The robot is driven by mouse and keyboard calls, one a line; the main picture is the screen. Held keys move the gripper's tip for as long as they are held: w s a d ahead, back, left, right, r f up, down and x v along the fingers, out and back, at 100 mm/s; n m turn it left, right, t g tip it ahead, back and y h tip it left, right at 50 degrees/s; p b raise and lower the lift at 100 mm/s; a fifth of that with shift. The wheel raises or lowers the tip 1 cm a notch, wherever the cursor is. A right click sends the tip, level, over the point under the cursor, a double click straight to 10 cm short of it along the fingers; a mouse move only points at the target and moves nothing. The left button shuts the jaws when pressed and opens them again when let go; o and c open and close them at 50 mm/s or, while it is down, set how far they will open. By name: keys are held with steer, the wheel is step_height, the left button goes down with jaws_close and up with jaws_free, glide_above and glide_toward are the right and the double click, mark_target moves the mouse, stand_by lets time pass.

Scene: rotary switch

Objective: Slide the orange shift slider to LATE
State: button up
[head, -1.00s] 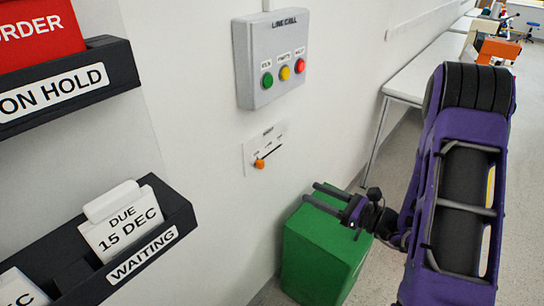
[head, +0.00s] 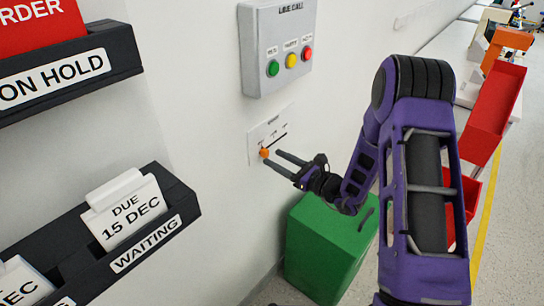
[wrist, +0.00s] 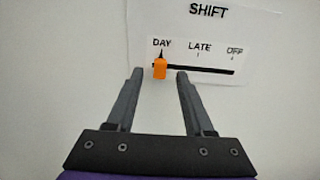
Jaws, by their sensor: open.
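The orange slider (wrist: 160,68) is at the DAY mark, at the left end of a dark slot on the white SHIFT plate (wrist: 225,25). LATE is at the middle of the slot and OFF at the right end. In the head view the slider (head: 264,153) sits on the wall plate (head: 280,124) below the call box. My gripper (head: 273,158) is open in front of the plate. In the wrist view the fingers of my gripper (wrist: 159,72) appear on either side of the slider, with gaps between. I cannot tell how deep the fingertips are relative to it.
A grey LINE CALL box (head: 278,45) with green, yellow and red buttons is above the plate. A green bin (head: 325,250) stands below my gripper. Black card racks (head: 165,215) jut from the wall at left. Red bins (head: 492,115) are at right.

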mark_target(265, 152)
steer(key=shift+x, duration=1.2)
jaws_close()
stand_by(0.6)
